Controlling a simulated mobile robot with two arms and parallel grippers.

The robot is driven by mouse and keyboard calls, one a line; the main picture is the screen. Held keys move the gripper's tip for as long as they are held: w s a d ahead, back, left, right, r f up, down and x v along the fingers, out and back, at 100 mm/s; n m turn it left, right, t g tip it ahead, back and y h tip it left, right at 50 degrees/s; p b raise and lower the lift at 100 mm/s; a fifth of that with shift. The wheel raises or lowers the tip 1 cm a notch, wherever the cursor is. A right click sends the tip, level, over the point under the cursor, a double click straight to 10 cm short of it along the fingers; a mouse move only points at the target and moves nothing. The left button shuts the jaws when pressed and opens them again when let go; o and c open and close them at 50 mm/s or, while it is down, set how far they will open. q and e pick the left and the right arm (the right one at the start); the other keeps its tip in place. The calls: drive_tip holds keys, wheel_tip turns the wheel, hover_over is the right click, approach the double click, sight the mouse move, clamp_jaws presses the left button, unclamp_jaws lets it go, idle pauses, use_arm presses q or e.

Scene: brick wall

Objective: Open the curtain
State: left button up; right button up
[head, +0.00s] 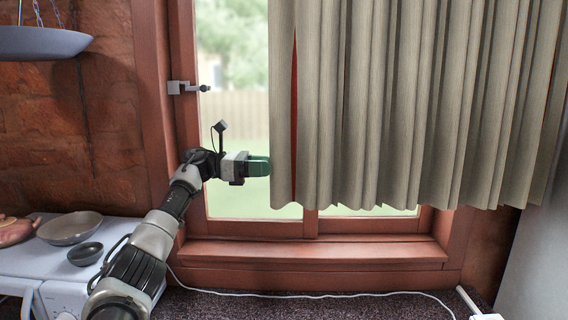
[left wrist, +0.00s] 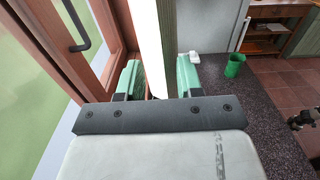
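The beige pleated curtain (head: 400,110) hangs over the middle and right of the window, leaving a strip of glass (head: 232,110) bare at the left. My left gripper (head: 260,166) is at the curtain's left edge, near its lower part. In the left wrist view its green fingers (left wrist: 160,78) stand apart, with the pale curtain edge (left wrist: 152,40) between them. Gaps seem to show beside the cloth, so a grip is not visible. In the head view the fingertips meet the curtain's edge. My right gripper is not in view.
The red-brown window frame (head: 155,90) carries a grey handle (head: 187,88) left of the curtain. A white stove (head: 55,270) with a pan (head: 69,228) and small bowl (head: 86,253) stands at lower left. A white cable (head: 330,296) lies on the dark counter (head: 230,305). A green cup (left wrist: 235,65) stands farther off.

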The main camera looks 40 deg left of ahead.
sight(284, 166)
use_arm(q)
drive_tip(key=p+x, duration=0.1)
drive_tip(key=x, duration=0.3)
drive_tip(key=shift+w+a+f, duration=0.1)
drive_tip(key=shift+w, duration=0.2)
drive_tip(key=shift+w+d+p, duration=0.25)
drive_tip(key=shift+d+p, duration=0.05)
drive_tip(key=shift+d, duration=0.2)
drive_tip(key=c, duration=0.6)
clamp_jaws()
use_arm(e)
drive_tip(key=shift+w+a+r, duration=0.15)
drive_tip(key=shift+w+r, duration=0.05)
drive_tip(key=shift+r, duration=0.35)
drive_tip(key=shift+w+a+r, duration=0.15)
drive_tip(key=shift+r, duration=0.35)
